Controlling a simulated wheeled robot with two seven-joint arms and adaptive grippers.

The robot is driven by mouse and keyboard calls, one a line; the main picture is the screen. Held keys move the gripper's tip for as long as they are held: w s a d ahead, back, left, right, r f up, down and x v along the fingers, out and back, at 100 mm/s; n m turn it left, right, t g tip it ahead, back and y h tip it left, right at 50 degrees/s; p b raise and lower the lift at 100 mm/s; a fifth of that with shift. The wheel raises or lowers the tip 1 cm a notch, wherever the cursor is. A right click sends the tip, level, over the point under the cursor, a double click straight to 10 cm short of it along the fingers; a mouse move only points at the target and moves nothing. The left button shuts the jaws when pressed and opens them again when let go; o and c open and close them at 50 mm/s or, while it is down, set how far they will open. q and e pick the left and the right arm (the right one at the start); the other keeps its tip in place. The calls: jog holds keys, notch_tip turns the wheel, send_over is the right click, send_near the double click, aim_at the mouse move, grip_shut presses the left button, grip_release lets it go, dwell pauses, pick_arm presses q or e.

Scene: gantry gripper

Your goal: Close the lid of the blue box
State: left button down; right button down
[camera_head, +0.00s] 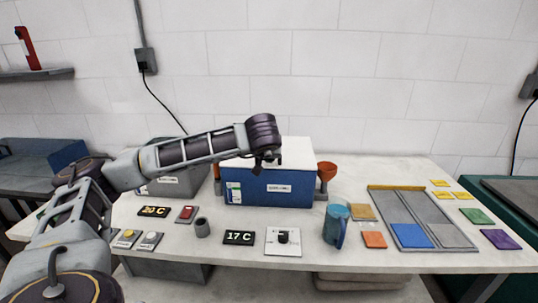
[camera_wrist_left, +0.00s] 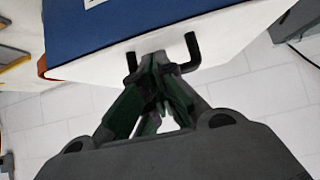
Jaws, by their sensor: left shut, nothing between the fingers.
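The blue box (camera_head: 275,189) stands on the white table, with white labels on its front. Its white lid (camera_head: 296,150) shows above the blue front; I cannot tell whether it lies fully down. In the left wrist view the lid (camera_wrist_left: 215,45) is a white face beside the blue wall (camera_wrist_left: 120,25), with a dark handle (camera_wrist_left: 193,52) on it. My left gripper (camera_head: 266,161) is at the upper front of the box. Its fingertips (camera_wrist_left: 155,60) are shut and empty, close to the handle; contact is unclear. My right gripper is not in view.
Orange funnel-like cups (camera_head: 326,170) flank the box. A grey box (camera_head: 172,184) stands to its left. In front are displays (camera_head: 239,237), a switch panel (camera_head: 283,241), a grey cup (camera_head: 202,228) and a blue mug (camera_head: 336,225). A tray (camera_head: 453,236) and coloured tiles lie right.

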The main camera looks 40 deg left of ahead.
pick_arm(q)
jog(key=shift+f, duration=0.15)
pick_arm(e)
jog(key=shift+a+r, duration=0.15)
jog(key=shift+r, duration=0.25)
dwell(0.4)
